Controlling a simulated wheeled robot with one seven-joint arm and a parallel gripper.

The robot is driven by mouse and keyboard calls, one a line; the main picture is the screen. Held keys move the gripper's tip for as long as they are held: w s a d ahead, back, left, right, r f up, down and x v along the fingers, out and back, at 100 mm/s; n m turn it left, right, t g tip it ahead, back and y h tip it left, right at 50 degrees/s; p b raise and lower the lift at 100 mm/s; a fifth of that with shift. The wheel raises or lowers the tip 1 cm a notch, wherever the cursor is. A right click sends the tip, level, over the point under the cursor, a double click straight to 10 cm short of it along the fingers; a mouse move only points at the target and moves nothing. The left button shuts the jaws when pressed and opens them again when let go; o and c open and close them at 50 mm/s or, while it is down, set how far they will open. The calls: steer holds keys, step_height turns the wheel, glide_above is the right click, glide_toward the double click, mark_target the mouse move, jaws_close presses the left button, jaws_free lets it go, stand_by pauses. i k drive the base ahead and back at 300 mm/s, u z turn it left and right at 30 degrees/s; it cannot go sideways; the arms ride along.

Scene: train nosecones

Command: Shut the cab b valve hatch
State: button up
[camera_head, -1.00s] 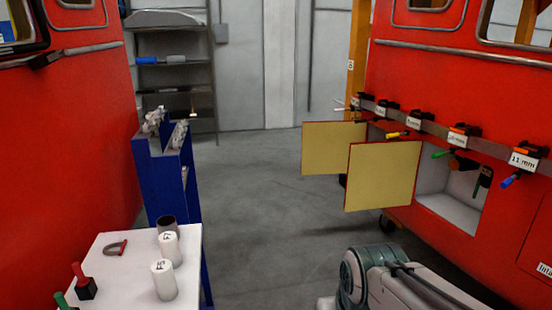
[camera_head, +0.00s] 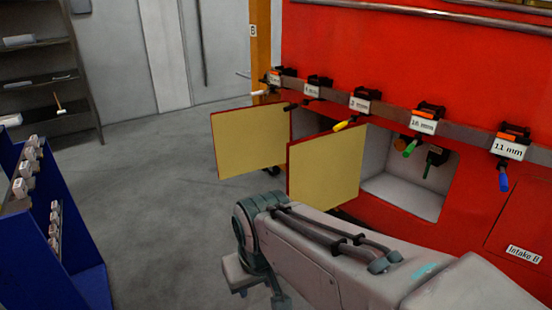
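Two open hatch doors with yellow inner faces and red edges stand out from the red cab. The farther door (camera_head: 250,138) is at centre left and the nearer door (camera_head: 326,165) is right of it. Beside the nearer door is an open bay (camera_head: 408,190) holding a green-handled part (camera_head: 410,147) and a dark part with a green handle (camera_head: 435,158). No label I can read marks either open hatch as the valve hatch. My arm crosses the lower middle, in front of the nearer door's bottom edge in the picture. My gripper is not clearly visible.
A rail (camera_head: 390,117) with several tagged, coloured-handle tools runs above the hatches. A closed panel labelled Intake B (camera_head: 523,254) is at lower right. A blue rack (camera_head: 62,255) stands at left, with dark shelving (camera_head: 50,70) behind it. The grey floor (camera_head: 160,190) between is clear.

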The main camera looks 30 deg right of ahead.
mark_target(323, 169)
steer(key=i, duration=2.8)
steer(key=z, duration=3.75)
steer(key=k, duration=0.3)
steer(key=z, duration=0.7)
